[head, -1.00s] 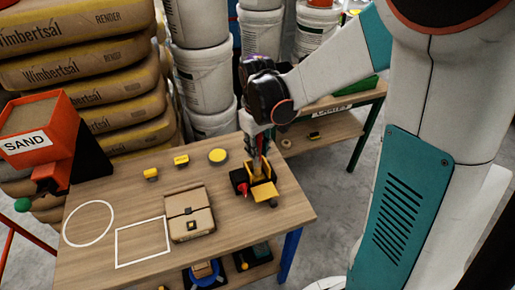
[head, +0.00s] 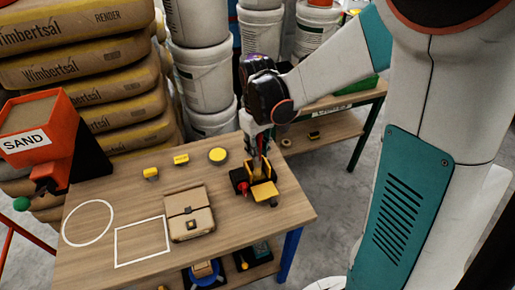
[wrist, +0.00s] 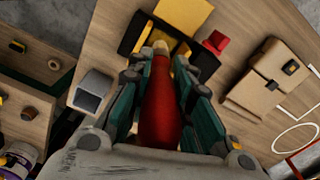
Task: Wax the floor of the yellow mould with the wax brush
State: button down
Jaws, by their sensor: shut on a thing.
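My gripper (head: 257,152) is over the right end of the wooden table, pointing down. In the wrist view my gripper (wrist: 165,75) is shut on the red handle of the wax brush (wrist: 162,100), whose pale tip points at the mould. The yellow mould (head: 264,191) sits under the gripper, with black parts and a red knob beside it. In the wrist view the yellow mould (wrist: 185,14) is at the top, partly hidden by the brush and fingers. I cannot tell whether the brush tip touches its floor.
A tan case (head: 190,212) lies left of the mould, near a white square outline (head: 142,243) and a white circle outline (head: 88,223). Small yellow pieces (head: 181,160) lie at the back. An orange sand hopper (head: 40,130) stands left. A grey open container (wrist: 90,90) shows in the wrist view.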

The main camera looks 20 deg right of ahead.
jog(key=shift+f+b, duration=0.3)
jog(key=shift+f, duration=0.05)
dwell(0.3)
jog(key=shift+s+a, duration=0.45)
jog(key=shift+s, duration=0.05)
dwell(0.4)
jog(key=shift+d, duration=0.15)
jog(key=shift+d, duration=0.4)
jog(key=shift+d, duration=0.35)
jog(key=shift+w, duration=0.95)
jog(key=shift+a, duration=0.3)
dwell(0.5)
jog(key=shift+a, duration=0.6)
